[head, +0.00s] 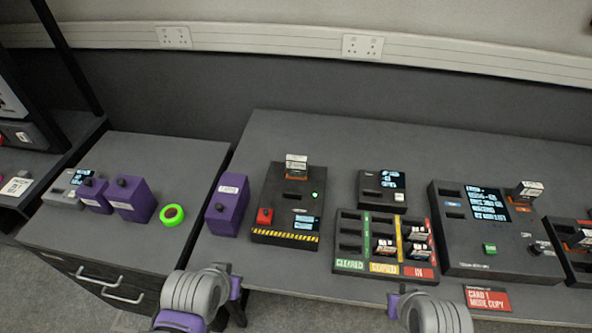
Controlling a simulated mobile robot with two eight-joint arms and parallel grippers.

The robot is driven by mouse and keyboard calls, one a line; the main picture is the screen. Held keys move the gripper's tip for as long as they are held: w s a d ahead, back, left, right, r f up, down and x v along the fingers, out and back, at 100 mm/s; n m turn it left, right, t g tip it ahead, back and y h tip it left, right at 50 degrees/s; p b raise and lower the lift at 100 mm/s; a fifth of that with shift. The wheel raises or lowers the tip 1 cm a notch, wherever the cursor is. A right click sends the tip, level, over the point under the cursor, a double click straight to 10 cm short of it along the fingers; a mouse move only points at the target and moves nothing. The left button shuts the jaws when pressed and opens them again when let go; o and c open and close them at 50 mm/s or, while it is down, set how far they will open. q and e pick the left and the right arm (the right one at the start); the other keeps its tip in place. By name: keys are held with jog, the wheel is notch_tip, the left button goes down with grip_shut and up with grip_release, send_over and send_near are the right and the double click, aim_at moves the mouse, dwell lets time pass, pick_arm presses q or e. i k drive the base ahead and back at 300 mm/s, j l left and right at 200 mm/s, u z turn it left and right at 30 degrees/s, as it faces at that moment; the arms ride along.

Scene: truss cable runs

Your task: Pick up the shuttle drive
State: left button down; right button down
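No label reading shuttle drive is legible, so I cannot tell which item it is. A small drive-like block with a white top and orange-brown body (296,166) stands upright in the back of a black dock (264,190) with a red button. A similar block (526,191) stands in the large black duplicator (462,215) on the right. Several flatter white-labelled pieces sit in a sorting tray (349,265). My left gripper (236,288) and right gripper (394,303) are low at the table's front edge, apart from these items. Their fingers are mostly hidden.
A small black screen unit (382,192) stands behind the tray. Purple boxes (228,204) (130,200) and a green tape roll (172,214) are on the left. A red card sign (488,298) is at the front edge. The table's back is clear.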

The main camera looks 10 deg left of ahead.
aim_at(296, 165)
jog(key=i+j+u, duration=0.2)
jog(key=u, duration=0.3)
jog(key=i+j+u, duration=0.15)
jog(key=i+u, duration=0.15)
jog(key=u, duration=0.2)
